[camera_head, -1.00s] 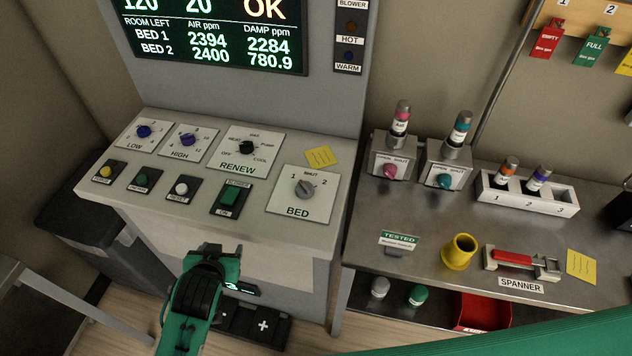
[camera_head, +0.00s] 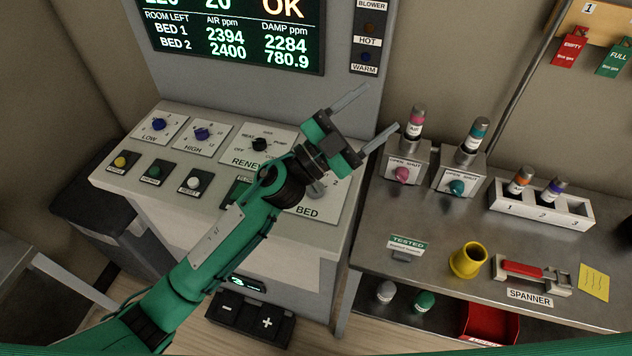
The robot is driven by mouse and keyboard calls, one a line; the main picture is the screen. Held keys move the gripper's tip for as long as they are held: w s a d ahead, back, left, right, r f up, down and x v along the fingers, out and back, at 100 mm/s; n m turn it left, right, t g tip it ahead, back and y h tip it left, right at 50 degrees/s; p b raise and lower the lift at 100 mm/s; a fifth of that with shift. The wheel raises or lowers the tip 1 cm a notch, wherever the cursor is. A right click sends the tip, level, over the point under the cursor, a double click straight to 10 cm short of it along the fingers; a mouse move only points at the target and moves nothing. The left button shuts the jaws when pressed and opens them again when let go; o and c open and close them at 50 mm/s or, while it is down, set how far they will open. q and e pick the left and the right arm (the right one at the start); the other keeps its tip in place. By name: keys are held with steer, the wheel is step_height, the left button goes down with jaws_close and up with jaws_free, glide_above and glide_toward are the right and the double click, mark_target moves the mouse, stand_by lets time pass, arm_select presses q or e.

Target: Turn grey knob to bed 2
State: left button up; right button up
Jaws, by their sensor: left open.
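The grey knob (camera_head: 317,189) sits on the white BED plate (camera_head: 326,208) at the right end of the sloped console. My left arm lies across the console and hides part of the knob and plate, so I cannot read where the knob points. My left gripper (camera_head: 383,106) is open and empty, its two fingers apart and pointing up and right. It shows above and to the right of the knob, with the fingers not around it. My right gripper is out of view.
The console (camera_head: 140,200) also bears blue LOW (camera_head: 158,124) and HIGH (camera_head: 201,134) knobs, the black RENEW knob (camera_head: 259,144) and several buttons. A display (camera_head: 235,35) stands behind. The right bench (camera_head: 430,215) holds two valves, a bottle rack (camera_head: 540,205), a yellow cup (camera_head: 467,257) and a spanner (camera_head: 532,272).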

arm_select(q)
steer(key=s+d+f+m+g, duration=0.1)
steer(key=s+d+m+g, duration=0.4)
steer(key=m+g, duration=0.4)
steer(key=m+g+y, duration=0.1)
steer(key=y, duration=2.1)
glide_above(315, 185)
step_height(315, 185, down, 13)
step_height(315, 185, down, 12)
steer(key=p, duration=0.5)
steer(key=shift+f, duration=0.55)
